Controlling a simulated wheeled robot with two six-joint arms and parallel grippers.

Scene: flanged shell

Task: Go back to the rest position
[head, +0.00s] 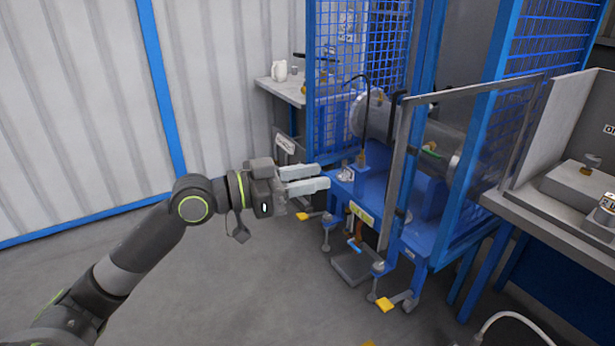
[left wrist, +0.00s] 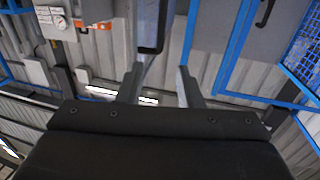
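My left gripper (head: 322,179) is held out in the air in the head view, left of the blue machine frame. Its two pale fingers point right, with a gap between them. In the left wrist view the two fingers (left wrist: 160,82) stand apart with nothing between them. My left arm reaches in from the lower left. My right gripper is in neither view. The flanged metal shell (head: 437,142) lies inside the blue machine frame (head: 425,238), partly hidden by posts and an open-looking framed panel.
Blue mesh guards (head: 350,75) surround the machine. A side table (head: 287,90) with a white jug (head: 279,70) stands behind it. A workbench (head: 562,215) is at the right. Yellow-tipped pedals (head: 388,304) sit low in front. The floor (head: 220,290) at lower left is clear.

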